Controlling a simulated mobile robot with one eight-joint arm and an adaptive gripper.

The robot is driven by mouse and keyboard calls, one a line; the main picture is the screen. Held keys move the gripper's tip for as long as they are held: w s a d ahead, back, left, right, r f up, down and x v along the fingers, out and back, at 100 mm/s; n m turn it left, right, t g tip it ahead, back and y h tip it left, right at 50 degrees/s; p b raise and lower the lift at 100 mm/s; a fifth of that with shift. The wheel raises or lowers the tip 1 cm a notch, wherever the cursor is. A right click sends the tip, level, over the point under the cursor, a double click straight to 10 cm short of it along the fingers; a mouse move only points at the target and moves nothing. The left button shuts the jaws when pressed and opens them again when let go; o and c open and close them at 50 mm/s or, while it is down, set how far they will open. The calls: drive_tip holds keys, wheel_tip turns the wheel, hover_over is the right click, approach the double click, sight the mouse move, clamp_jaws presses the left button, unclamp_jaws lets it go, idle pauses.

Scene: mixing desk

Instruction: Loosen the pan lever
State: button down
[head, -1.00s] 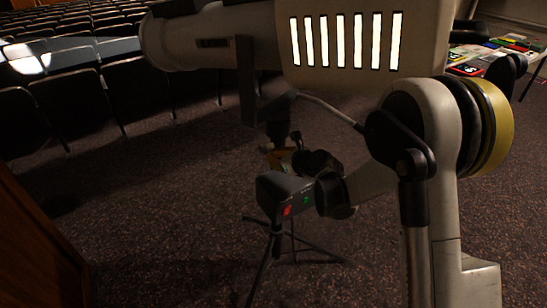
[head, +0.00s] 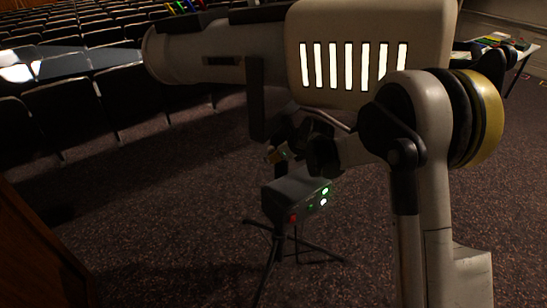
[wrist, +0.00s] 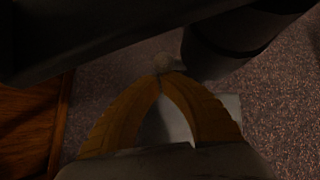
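The pan lever seems to be the small pale round knob (wrist: 168,62) at the fingertips in the wrist view, under a dark bracket. My gripper (wrist: 161,78) has two yellow-brown fingers whose tips meet. They are right at the knob; I cannot tell whether they touch it. No lever shows clearly between the tips. In the head view my gripper (head: 274,155) is small and partly hidden, below the large pale spotlight (head: 330,50) and its dark yoke (head: 256,100). The lever cannot be made out there.
A dark box (head: 290,197) with green lights and a red part sits low by the tripod stand (head: 277,245). Rows of dark seats (head: 75,105) fill the left. A wooden panel (head: 30,245) stands at lower left. A table (head: 515,60) with coloured items is at upper right.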

sight(272, 148)
drive_tip(key=shift+w+a+r+p, duration=0.2)
drive_tip(key=shift+w+a+r, duration=0.15)
drive_tip(key=shift+w+r, duration=0.2)
drive_tip(key=shift+w+a+r+p, duration=0.2)
drive_tip(key=shift+w+a+r, duration=0.2)
drive_tip(key=shift+w, duration=0.15)
